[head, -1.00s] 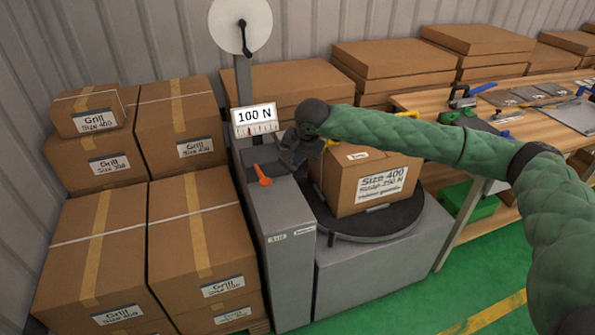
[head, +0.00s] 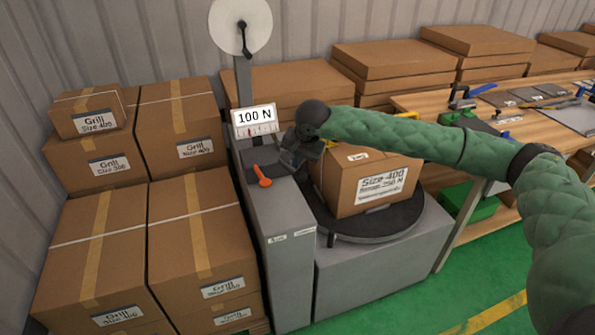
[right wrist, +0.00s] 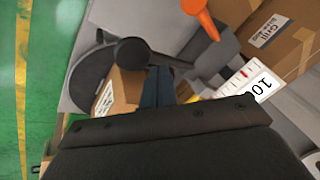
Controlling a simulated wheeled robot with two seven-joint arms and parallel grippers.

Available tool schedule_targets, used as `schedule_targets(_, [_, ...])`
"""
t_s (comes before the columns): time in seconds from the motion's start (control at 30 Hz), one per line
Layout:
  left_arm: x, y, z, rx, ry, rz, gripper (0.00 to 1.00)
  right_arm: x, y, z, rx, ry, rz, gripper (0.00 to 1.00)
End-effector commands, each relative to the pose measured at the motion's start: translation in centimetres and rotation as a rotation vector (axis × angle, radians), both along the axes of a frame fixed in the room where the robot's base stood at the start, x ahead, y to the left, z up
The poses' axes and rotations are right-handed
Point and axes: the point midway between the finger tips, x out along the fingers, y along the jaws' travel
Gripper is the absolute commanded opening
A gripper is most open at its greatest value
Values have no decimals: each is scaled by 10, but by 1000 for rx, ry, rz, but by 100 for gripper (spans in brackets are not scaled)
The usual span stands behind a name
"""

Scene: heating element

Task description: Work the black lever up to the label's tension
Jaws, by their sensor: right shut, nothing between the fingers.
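The tension display (head: 255,118) on the wrapping machine reads 100 N, with a red mark on the scale below. The label (head: 382,185) on the box on the turntable reads Size 400 and a tension of 250 N, its small print blurred. My right gripper (head: 293,152) is beside the machine's column, just below and right of the display. In the right wrist view its fingers (right wrist: 158,85) are shut and empty. A black lever with a round knob (right wrist: 132,52) shows just left of the fingertips; I cannot tell whether they touch. In the head view the gripper and arm hide it.
An orange lever (head: 261,176) sits on the machine's grey housing; it also shows in the right wrist view (right wrist: 200,14). The carton (head: 345,190) stands on the dark turntable (head: 365,226). Stacked Grill boxes (head: 205,235) fill the left. A workbench with tools (head: 545,105) is at right.

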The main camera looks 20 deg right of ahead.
Motion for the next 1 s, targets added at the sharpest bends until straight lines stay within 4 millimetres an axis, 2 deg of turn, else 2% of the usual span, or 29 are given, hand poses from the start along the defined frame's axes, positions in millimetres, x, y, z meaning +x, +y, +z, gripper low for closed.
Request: schedule_targets(1.0, [3, -1, 9, -1, -1, 0, 0, 0, 0, 0, 0, 0, 0, 0])
